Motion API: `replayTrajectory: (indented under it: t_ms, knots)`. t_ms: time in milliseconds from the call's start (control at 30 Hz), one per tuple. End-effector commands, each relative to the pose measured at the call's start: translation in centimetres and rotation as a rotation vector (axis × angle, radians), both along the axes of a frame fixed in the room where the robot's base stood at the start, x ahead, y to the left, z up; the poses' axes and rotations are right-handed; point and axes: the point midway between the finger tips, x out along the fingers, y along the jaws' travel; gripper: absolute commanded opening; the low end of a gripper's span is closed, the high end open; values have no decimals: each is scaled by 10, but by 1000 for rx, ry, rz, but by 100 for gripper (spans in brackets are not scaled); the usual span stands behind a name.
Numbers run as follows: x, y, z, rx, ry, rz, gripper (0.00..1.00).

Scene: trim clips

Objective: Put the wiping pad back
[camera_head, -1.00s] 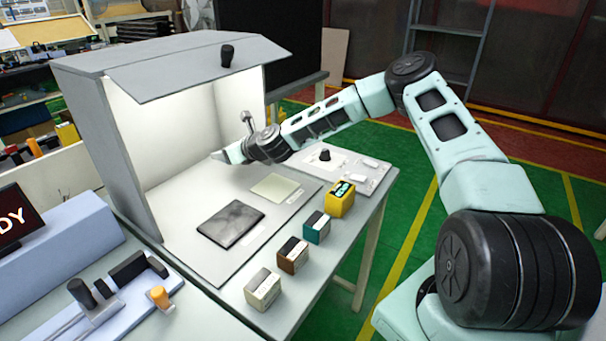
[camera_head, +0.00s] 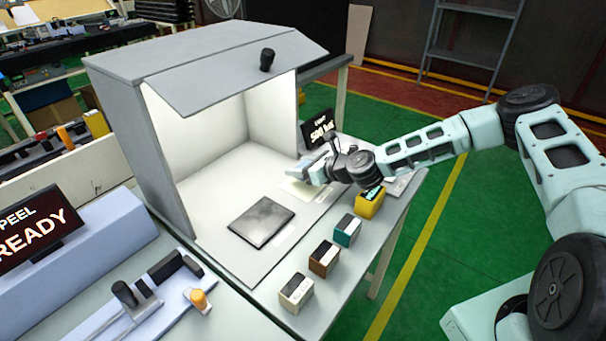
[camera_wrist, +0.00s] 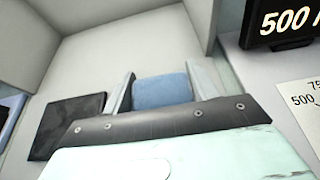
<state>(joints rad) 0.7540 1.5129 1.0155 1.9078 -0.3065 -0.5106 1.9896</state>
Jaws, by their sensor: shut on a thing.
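The blue wiping pad (camera_wrist: 162,91) sits between the two pale fingers of my gripper (camera_wrist: 163,88) in the wrist view. My gripper is shut on it. In the head view my gripper (camera_head: 312,173) is over the pale sheet (camera_head: 294,188), near the right front of the grey light booth (camera_head: 180,195). The pad cannot be made out clearly there. A dark square panel (camera_head: 262,221) lies flat on the booth floor, left of my gripper; it also shows in the wrist view (camera_wrist: 68,124).
A yellow meter (camera_head: 370,203) and teal (camera_head: 347,230), brown (camera_head: 323,258) and cream (camera_head: 296,291) blocks line the table's front edge. A black display (camera_head: 318,130) stands behind my gripper. The booth's tilted hood (camera_head: 235,72) overhangs its opening. The booth's rear floor looks clear.

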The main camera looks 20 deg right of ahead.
Motion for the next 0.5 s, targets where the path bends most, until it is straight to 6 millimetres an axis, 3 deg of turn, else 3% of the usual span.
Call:
replayTrajectory:
  t_ms: [233, 500]
  knots:
    - [0, 1, -33, 0, 2, 1, 37]
    - [0, 0, -37, 0, 1, 1, 37]
